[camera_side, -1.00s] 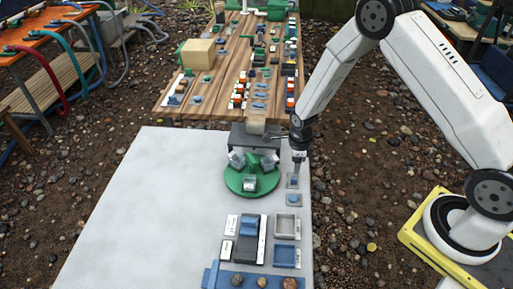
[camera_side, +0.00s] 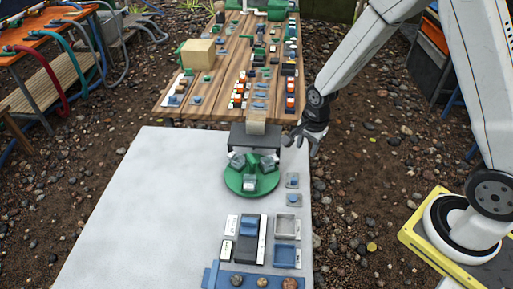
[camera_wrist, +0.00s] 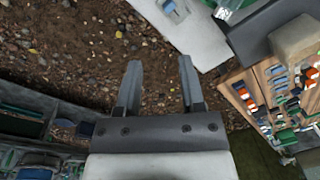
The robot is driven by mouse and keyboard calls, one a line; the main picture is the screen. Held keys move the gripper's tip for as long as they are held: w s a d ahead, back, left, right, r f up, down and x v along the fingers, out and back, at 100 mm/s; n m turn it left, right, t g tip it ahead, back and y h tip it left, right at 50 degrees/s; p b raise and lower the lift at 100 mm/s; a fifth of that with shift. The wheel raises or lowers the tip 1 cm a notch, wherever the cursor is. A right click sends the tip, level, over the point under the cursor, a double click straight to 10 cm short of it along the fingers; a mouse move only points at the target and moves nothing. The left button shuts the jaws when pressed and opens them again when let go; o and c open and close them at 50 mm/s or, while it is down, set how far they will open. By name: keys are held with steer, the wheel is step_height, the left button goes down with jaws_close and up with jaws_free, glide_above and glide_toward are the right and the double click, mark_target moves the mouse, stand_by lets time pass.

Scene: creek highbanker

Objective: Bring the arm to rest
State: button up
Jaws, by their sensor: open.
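My gripper (camera_side: 300,139) is at the right edge of the pale table (camera_side: 130,215), beside the dark block stand with a tan block (camera_side: 256,125) on top. In the wrist view my gripper (camera_wrist: 160,85) is open, with nothing between its two fingers and pebbly ground below. A green turntable (camera_side: 237,183) with several small clear-and-grey containers stands left of and nearer than my gripper. Two small grey pads with blue buttons (camera_side: 293,199) lie at the table's right edge.
A wooden table (camera_side: 225,60) with many small coloured parts and a large tan block (camera_side: 198,54) stands behind. Trays and a blue rack (camera_side: 225,276) sit at the table's near end. Benches stand at far left. Pebbly ground is open between the table and my yellow base.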

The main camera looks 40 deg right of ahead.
steer(key=s+a+r+n+t, duration=0.1)
steer(key=s+r+n, duration=0.8)
steer(key=n, duration=0.7)
steer(key=shift+s+a+r+t, duration=0.2)
steer(key=shift+s+a+t, duration=0.1)
steer(key=shift+s, duration=0.5)
